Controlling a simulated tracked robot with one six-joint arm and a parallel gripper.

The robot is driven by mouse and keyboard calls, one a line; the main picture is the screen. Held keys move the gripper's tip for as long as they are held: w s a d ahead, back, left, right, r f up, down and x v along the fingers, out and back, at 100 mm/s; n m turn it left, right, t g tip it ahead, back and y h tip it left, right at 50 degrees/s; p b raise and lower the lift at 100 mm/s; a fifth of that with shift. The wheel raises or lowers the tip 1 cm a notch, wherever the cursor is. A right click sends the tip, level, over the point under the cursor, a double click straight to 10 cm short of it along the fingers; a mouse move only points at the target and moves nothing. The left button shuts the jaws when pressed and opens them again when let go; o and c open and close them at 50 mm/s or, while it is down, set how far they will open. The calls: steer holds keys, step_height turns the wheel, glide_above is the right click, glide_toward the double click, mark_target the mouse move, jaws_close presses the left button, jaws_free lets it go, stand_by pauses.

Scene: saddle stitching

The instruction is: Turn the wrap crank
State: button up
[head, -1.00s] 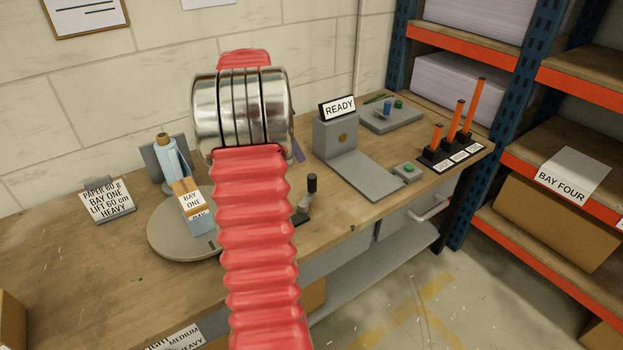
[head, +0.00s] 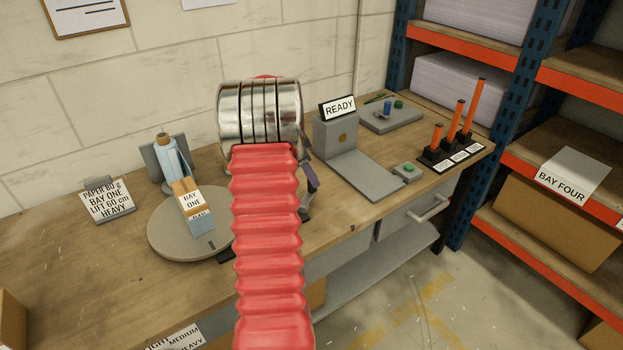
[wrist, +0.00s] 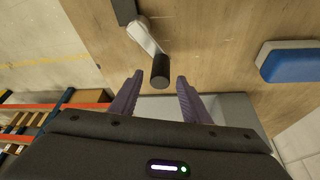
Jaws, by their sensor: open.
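The wrap crank (wrist: 146,36) shows in the wrist view as a pale arm with a black knob (wrist: 160,71). My gripper (wrist: 158,82) is open, its two purple fingers on either side of the knob's end, with gaps on both sides. I cannot tell how far the knob reaches in between them. In the head view my red arm hides most of the crank, and one purple finger (head: 311,178) shows right of the arm. The grey round turntable (head: 167,243) carries a small box labelled BAY ONE (head: 194,206).
A grey stand with a READY sign (head: 338,108) and flat plate is right of my arm. A paper sign (head: 107,200) and blue bottle (head: 168,160) stand left.

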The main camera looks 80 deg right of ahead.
steer(key=shift+x, duration=1.05)
steer(key=shift+c, duration=0.5)
steer(key=shift+r, duration=0.1)
jaws_close()
steer(key=shift+a, duration=0.15)
